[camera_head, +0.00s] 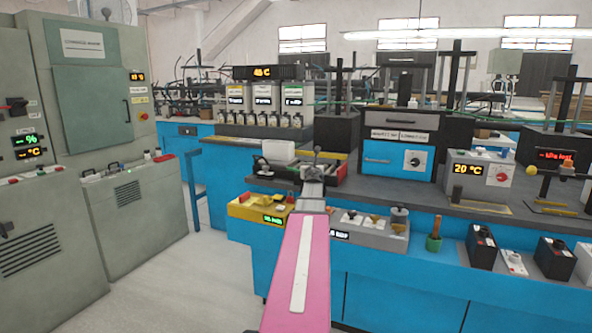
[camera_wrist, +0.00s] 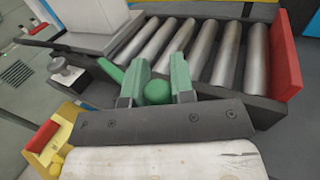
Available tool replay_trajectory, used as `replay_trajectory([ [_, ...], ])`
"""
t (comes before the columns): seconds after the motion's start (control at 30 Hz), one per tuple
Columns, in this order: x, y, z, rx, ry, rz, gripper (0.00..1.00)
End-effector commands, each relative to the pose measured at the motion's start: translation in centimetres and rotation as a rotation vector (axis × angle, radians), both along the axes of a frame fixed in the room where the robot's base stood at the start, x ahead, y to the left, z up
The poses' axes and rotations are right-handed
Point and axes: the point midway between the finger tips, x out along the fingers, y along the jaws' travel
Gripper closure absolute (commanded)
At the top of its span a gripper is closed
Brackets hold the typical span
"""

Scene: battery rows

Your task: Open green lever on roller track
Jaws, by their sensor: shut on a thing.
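The roller track (camera_wrist: 267,100) fills the upper part of the wrist view, with several steel rollers in a dark frame. My gripper (camera_wrist: 157,76) has two green fingers at the near side of the track. They are shut on the round green knob of the green lever (camera_wrist: 157,92), which shows between them. A green bar (camera_wrist: 110,70) shows just left of the fingers; whether it joins the knob is hidden. In the head view my gripper (camera_head: 315,160) is over the bench by the track, and the lever is hidden there.
A pale block (camera_wrist: 90,14) stands at the track's left end and a red block (camera_wrist: 284,58) closes its right end. A grey knob (camera_wrist: 66,72) stands at left. In the head view a yellow unit (camera_head: 245,208) and a grey control panel (camera_head: 365,232) lie along the bench front.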

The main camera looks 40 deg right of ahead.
Motion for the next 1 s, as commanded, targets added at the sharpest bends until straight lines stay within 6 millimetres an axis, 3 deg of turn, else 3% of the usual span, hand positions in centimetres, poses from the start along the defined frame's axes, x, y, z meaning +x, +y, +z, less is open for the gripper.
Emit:
replay_trajectory([
  [0.2, -0.04, -1.16, -0.15, 0.007, 0.009, 0.058, 1.00],
  [1.0, -0.03, -1.22, -0.38, 0.004, 0.008, 0.119, 1.00],
])
